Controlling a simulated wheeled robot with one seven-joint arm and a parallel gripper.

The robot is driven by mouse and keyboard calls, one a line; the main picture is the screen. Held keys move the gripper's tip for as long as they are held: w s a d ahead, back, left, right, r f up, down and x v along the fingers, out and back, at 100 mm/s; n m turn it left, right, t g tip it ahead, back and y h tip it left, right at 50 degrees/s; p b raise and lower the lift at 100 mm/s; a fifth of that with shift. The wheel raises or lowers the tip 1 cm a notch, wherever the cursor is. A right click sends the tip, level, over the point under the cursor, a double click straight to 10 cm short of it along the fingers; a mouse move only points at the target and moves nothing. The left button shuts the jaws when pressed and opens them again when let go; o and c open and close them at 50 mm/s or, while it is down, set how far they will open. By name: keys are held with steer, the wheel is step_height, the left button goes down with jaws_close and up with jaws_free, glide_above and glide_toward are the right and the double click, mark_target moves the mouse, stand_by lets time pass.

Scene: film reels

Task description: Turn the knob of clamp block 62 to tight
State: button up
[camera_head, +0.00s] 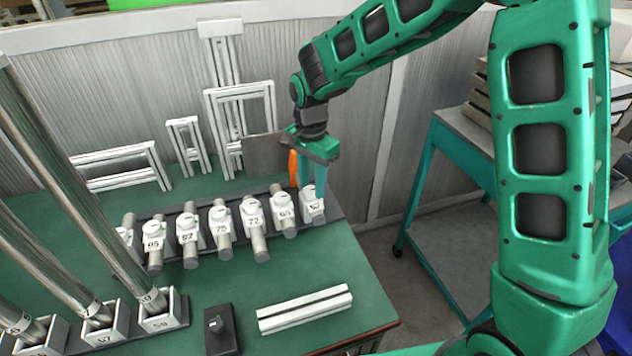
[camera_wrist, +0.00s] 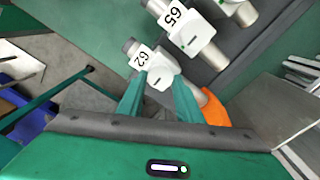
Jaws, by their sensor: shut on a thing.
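Clamp block 62 (camera_head: 314,214) is the white block at the right end of a row of numbered clamp blocks on the green table. It also shows in the wrist view with its label (camera_wrist: 141,58) facing the camera. Its white knob (camera_wrist: 160,80) lies between my fingertips. My gripper (camera_head: 314,186) points down onto the block from above and is shut on the knob. In the wrist view the fingers of my gripper (camera_wrist: 160,88) stand on either side of the knob. The fingers partly hide the knob, so I cannot tell its turn.
Clamp block 65 (camera_head: 284,223) stands close to the left, with more blocks beyond. An orange part (camera_head: 293,168) and a grey panel (camera_head: 264,157) are close behind my gripper. A white bar (camera_head: 305,309) and a black switch box (camera_head: 219,329) lie in front. A teal cart (camera_head: 455,150) stands right.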

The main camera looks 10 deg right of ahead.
mark_target(309, 188)
steer(key=shift+w+a+r+m, duration=0.1)
steer(key=shift+a+m, duration=0.1)
steer(key=shift+m, duration=0.6)
steer(key=shift+a+m, duration=0.2)
steer(key=shift+m, duration=0.6)
steer(key=shift+m, duration=0.3)
steer(key=o, duration=1)
steer(key=shift+o, duration=0.2)
steer(key=shift+d, duration=0.1)
step_height(309, 188, up, 11)
steer(key=shift+f, duration=0.2)
